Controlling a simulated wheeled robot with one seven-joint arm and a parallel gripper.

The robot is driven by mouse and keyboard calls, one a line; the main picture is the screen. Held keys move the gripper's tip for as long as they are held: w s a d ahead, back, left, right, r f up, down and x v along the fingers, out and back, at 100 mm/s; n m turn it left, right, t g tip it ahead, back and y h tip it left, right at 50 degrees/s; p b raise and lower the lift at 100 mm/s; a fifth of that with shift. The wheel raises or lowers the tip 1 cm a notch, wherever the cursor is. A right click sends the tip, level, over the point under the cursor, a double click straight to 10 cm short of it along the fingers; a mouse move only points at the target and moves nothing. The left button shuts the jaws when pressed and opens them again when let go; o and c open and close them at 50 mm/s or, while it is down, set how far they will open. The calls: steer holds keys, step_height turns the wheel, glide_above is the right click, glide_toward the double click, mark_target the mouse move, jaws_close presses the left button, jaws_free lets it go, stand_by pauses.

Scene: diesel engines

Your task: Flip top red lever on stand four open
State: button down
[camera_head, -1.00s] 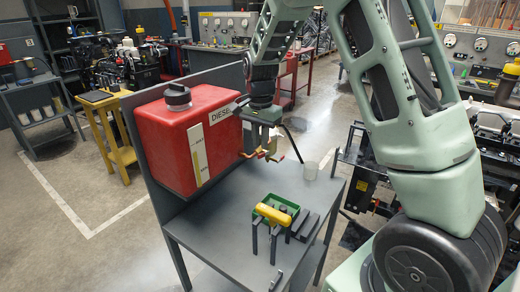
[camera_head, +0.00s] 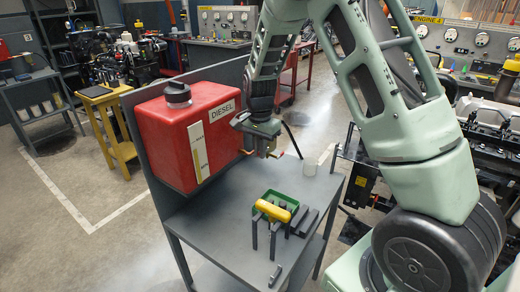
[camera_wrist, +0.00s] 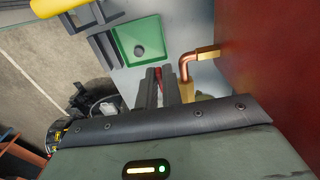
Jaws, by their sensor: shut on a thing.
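The red diesel tank (camera_head: 185,138) is fixed to the grey stand (camera_head: 205,215). I cannot read any stand number. In the wrist view a copper pipe elbow (camera_wrist: 188,65) comes out of the red tank wall (camera_wrist: 270,60), with a brass fitting beside the jaws. My gripper (camera_head: 266,152) is at the tank's right side, above the tabletop. In the wrist view its dark fingers (camera_wrist: 158,80) are shut on a red lever (camera_wrist: 157,73), which shows only as a sliver between them. The fingers hide most of the lever, so its angle is hard to tell.
A yellow stool (camera_head: 105,100) stands at left. An engine (camera_head: 485,135) stands at right. The tabletop front is mostly clear.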

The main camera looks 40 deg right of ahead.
steer(key=shift+s+a+f+h, duration=0.15)
steer(key=shift+a+f+h, duration=0.2)
steer(key=shift+h, duration=0.45)
steer(key=shift+d+f+t+h+b, duration=0.1)
steer(key=shift+f+t+h+b, duration=0.2)
steer(key=shift+t+h, duration=0.2)
steer(key=c, duration=1.8)
jaws_free()
steer(key=shift+c, duration=0.2)
steer(key=shift+r, duration=0.1)
steer(key=b+v, duration=0.3)
steer(key=v, duration=1.4)
